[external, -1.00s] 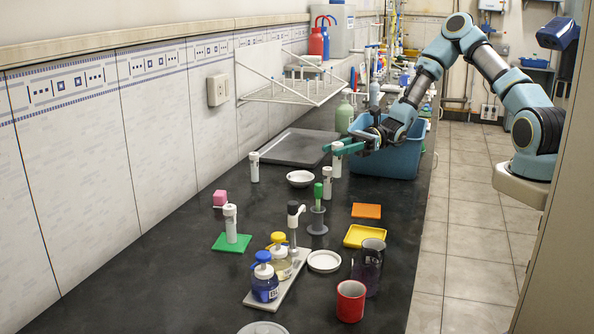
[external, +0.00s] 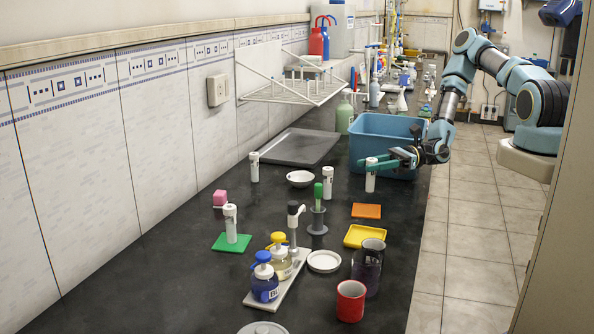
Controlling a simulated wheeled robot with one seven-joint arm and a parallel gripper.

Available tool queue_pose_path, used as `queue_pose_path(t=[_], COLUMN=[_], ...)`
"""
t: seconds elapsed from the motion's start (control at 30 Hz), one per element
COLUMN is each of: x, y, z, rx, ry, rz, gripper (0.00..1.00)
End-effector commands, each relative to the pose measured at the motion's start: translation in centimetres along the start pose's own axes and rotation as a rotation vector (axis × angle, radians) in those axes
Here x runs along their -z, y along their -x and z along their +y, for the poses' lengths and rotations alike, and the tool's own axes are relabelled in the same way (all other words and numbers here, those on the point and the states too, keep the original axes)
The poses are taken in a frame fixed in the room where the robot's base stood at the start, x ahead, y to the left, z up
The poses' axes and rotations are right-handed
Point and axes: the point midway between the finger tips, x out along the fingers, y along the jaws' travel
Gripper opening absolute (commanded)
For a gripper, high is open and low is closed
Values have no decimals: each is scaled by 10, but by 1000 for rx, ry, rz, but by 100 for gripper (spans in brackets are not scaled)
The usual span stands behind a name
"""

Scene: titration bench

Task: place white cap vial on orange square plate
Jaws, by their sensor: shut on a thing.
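My gripper (external: 370,164) is shut on a white cap vial (external: 370,182), holding it upright near its top. The vial is white with a dark marking. It is beyond the orange square plate (external: 367,211) and in front of the blue bin; whether it touches the bench cannot be told. The orange plate lies flat and empty on the black bench.
The blue bin (external: 405,170) stands close behind my gripper. A yellow tray (external: 365,236), a grey stand with a green-topped item (external: 317,215) and a white bowl (external: 300,178) are near the orange plate. A dark mug (external: 368,268) and red cup (external: 350,301) stand nearer the camera.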

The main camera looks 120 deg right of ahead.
Motion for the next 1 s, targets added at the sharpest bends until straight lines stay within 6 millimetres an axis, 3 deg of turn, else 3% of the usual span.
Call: queue_pose_path(t=[0.3,0.7,0.73,1.0], x=[36,42,42,41], y=[-1,0,0,0], z=[1,0,0,0], rx=[-1,-1,-1,-1], ry=[-2,-1,-1,-1], rz=[0,0,1,0], gripper=[0,0,38,66])
